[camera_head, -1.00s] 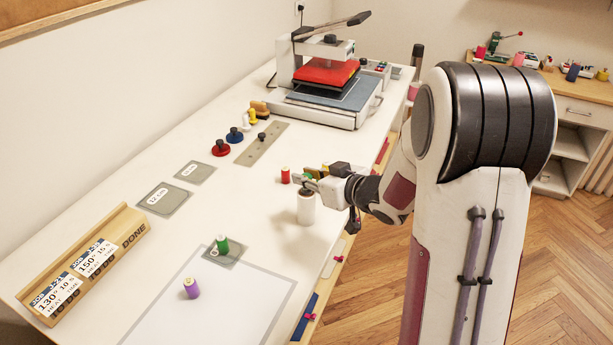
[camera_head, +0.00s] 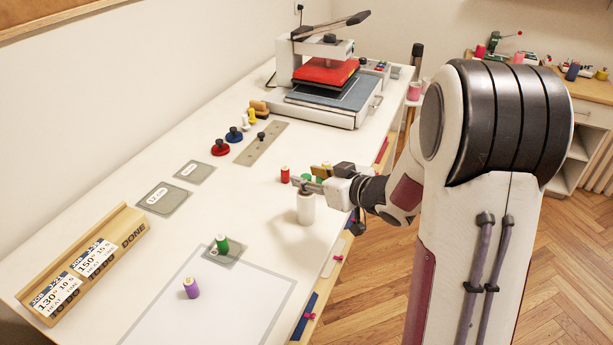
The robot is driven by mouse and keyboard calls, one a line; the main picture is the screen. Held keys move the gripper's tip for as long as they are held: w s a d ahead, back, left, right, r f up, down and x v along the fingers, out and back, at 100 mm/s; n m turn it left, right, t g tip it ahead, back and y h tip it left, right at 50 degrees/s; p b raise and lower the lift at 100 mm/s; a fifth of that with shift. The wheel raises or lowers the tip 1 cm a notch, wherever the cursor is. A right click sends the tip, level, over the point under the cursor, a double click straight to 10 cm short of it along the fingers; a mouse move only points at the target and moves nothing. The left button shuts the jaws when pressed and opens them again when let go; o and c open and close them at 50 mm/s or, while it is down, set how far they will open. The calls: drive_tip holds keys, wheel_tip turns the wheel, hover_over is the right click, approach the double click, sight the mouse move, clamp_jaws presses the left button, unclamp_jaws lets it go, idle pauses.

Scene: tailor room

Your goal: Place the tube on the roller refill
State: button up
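A white upright cylinder (camera_head: 306,210), which looks like the roller refill, stands on the white table near its right edge. My gripper (camera_head: 307,186) is right over its top, reaching in from the right, and its fingers hide part of the top rim. A pale bit shows between the fingers and the cylinder top; I cannot tell if it is the tube or part of the cylinder. I cannot make out whether the fingers are open or shut. No separate tube is clearly visible.
A red spool (camera_head: 285,174) stands close behind my gripper, with green and yellow items partly hidden by it. A heat press (camera_head: 325,85) stands at the back.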

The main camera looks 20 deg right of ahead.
drive_tip(key=v, duration=1)
drive_tip(key=shift+s, duration=0.2)
drive_tip(key=shift+r, duration=0.15)
idle(0.3)
drive_tip(key=s+d+r+m+g+h, duration=0.2)
drive_tip(key=s+r+m+h, duration=0.2)
drive_tip(key=s+r+h, duration=0.3)
drive_tip(key=s+a+f+g+y, duration=0.1)
drive_tip(key=s+a+g, duration=0.1)
drive_tip(key=s+a, duration=0.5)
drive_tip(key=s+a+f+g+y, duration=0.1)
drive_tip(key=s+a+f+g, duration=0.1)
drive_tip(key=s+a, duration=0.5)
drive_tip(key=s+g, duration=0.1)
drive_tip(key=s, duration=0.3)
drive_tip(key=shift+s+f+y, duration=0.25)
drive_tip(key=shift+s+y, duration=0.05)
drive_tip(key=shift+y, duration=0.1)
drive_tip(key=shift+a, duration=0.1)
idle(0.4)
